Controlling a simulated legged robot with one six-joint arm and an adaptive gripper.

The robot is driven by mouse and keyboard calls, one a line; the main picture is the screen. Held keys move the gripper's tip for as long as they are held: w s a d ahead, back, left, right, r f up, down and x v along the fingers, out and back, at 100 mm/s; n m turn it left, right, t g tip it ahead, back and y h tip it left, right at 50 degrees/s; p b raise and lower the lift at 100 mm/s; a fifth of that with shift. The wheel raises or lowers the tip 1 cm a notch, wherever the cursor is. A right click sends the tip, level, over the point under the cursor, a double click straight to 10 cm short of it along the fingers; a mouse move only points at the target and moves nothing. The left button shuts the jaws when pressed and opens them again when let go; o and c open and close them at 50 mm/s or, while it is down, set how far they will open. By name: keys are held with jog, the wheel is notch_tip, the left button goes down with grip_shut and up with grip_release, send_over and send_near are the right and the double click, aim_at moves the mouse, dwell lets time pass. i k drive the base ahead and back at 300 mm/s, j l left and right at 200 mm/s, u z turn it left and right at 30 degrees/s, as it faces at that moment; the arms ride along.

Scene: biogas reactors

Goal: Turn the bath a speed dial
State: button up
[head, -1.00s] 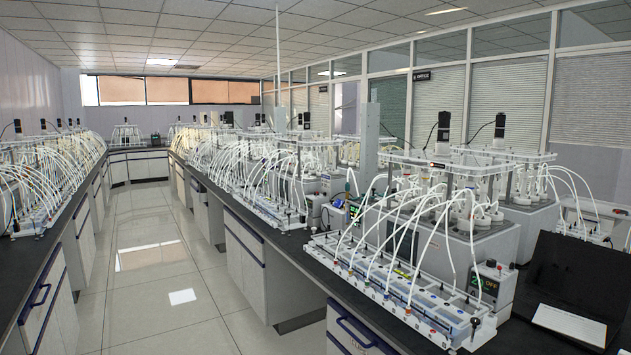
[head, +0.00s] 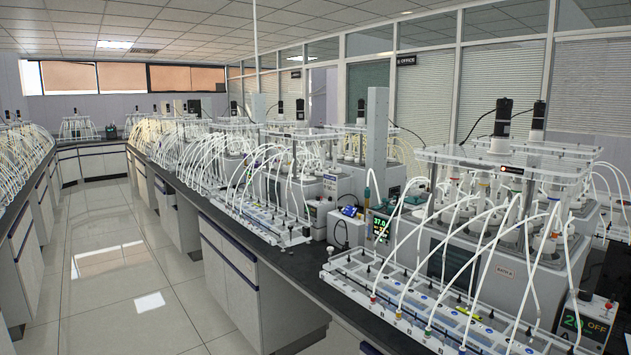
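The bath labelled "BATH A" (head: 503,272) stands on the right-hand bench, a white-and-grey unit with bottles, white tubes and a black motor on top. A small grey control box (head: 592,330) sits at the lower right of it. A box with a lit "37.0" display (head: 381,229) stands at the left of the bath. My gripper is not in view.
A long tray with tubes and coloured fittings (head: 430,330) lies along the bench's front edge, before the bath. More baths and trays (head: 245,215) line the bench farther back. The tiled aisle (head: 125,265) on the left is clear.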

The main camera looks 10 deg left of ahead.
aim_at(586, 294)
jog(key=i+j, duration=0.35)
jog(key=j, duration=0.15)
jog(key=i+j, duration=0.65)
jog(key=j, duration=0.3)
jog(key=l+z, duration=0.15)
jog(key=z, duration=1.85)
jog(key=j, duration=0.05)
